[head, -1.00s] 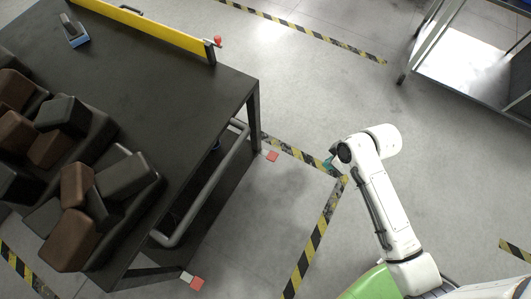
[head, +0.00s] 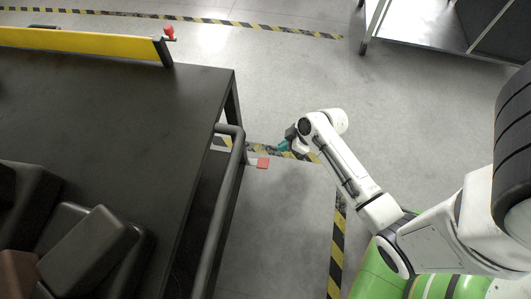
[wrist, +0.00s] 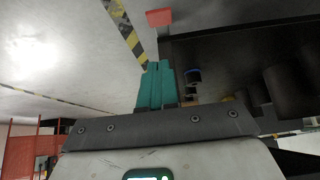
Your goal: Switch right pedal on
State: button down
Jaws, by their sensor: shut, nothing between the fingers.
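In the wrist view, the teal fingers (wrist: 155,72) are together and empty. No second pedal shows now.
A dark table (head: 120,105) with a yellow beam (head: 80,38) and brown and black blocks (head: 85,250) stands left. A grey pipe rail (head: 222,205) runs along its side. A metal bench (head: 425,28) is at upper right. Open floor with striped tape lies between.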

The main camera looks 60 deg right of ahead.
jog(key=b, duration=0.6)
send_over(265, 162)
jog(key=f, duration=0.6)
jog(key=s+f, duration=0.1)
jog(key=f, duration=0.2)
jog(key=shift+d+f, duration=0.1)
jog(key=shift+d, duration=0.15)
jog(key=shift+s+d+f+b, duration=0.1)
jog(key=shift+s+f+b, duration=0.1)
jog(key=shift+f+b, duration=0.3)
jog(key=shift+s+d+f+b, duration=0.1)
jog(key=shift+s+f+b, duration=0.05)
jog(key=shift+f+b, duration=0.3)
jog(key=shift+s+f, duration=0.15)
jog(key=shift+f, duration=0.45)
